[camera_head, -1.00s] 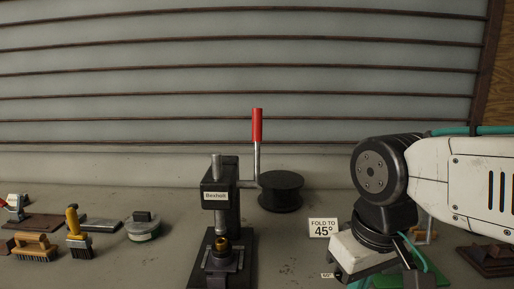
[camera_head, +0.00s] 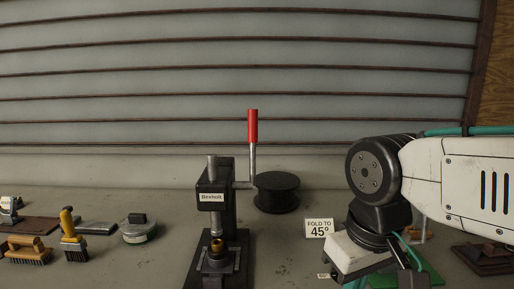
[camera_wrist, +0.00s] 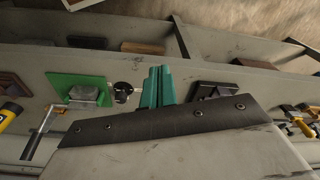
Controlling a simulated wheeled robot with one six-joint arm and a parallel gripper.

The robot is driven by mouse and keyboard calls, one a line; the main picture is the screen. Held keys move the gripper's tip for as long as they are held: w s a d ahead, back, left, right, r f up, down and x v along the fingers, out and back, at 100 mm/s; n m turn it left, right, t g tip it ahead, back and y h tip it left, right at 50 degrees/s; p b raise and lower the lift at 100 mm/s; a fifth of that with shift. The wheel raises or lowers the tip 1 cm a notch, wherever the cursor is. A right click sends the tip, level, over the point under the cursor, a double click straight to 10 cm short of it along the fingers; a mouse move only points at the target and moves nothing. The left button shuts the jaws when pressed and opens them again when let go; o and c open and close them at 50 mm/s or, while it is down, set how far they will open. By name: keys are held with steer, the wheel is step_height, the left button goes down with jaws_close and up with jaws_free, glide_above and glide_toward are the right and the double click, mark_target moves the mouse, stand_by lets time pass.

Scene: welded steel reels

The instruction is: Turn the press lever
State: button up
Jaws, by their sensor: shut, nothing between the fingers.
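The press (camera_head: 214,215), a black column labelled "Bexholt" with a steel ram and a brass-coloured part under it, stands on the bench in the head view. Its lever (camera_head: 253,127) has a red grip on a steel rod and points straight up at the press's right side. My arm is to the right of the press, with a clear gap to the lever. In the wrist view my gripper (camera_wrist: 157,82) shows two green fingers closed together with nothing between them. Its fingertips are not clear in the head view. I cannot make out the lever in the wrist view.
A black reel (camera_head: 277,193) stands behind and right of the press. Brushes (camera_head: 72,236) and a round tin (camera_head: 138,229) lie left. A green mat (camera_wrist: 75,92) shows in the wrist view.

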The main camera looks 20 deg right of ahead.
steer(key=o, duration=1)
steer(key=shift+w+f, duration=0.15)
steer(key=shift+f, duration=0.1)
steer(key=w+r, duration=0.5)
steer(key=w, duration=0.5)
steer(key=w+a+r, duration=0.1)
steer(key=w+r, duration=0.5)
steer(key=w, duration=0.4)
steer(key=w+a+r+t, duration=0.1)
steer(key=w+r, duration=0.5)
steer(key=w, duration=0.4)
steer(key=shift+r+m, duration=0.25)
steer(key=shift+m, duration=0.05)
step_height(320, 180, up, 10)
steer(key=m+t, duration=0.1)
steer(key=t, duration=0.1)
glide_above(254, 113)
steer(key=s, duration=0.2)
steer(key=shift+a+f, duration=0.1)
steer(key=shift+f, duration=0.25)
steer(key=x, duration=0.7)
steer(key=shift+w+f, duration=0.15)
steer(key=shift+f, duration=0.05)
